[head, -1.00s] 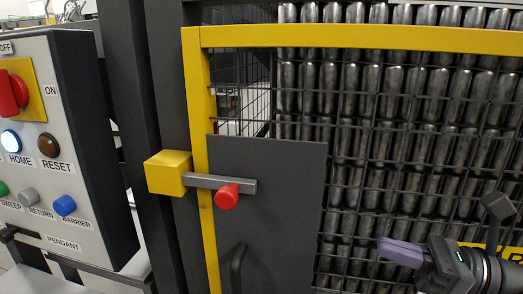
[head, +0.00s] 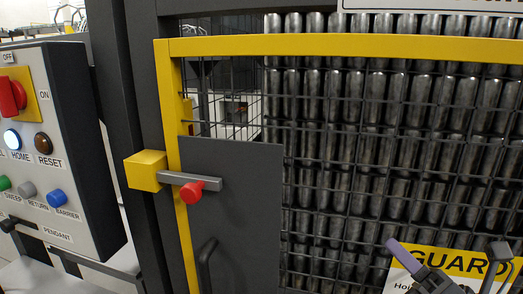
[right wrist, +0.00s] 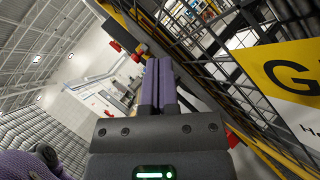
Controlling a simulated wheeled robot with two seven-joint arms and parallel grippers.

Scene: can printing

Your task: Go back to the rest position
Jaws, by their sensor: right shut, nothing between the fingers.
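My right gripper (head: 398,248) is at the lower right of the head view, in front of the mesh guard. Its purple fingers point up and to the left. In the right wrist view the two purple fingers (right wrist: 158,82) lie side by side, shut, with nothing between them. My left gripper is not in view.
A yellow-framed guard door (head: 330,46) with a red-knobbed latch (head: 192,192) fills the middle, with rows of cans (head: 345,140) behind its mesh. A control panel (head: 50,120) with buttons stands at left. A yellow GUARD sign (head: 470,262) is close to the right gripper.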

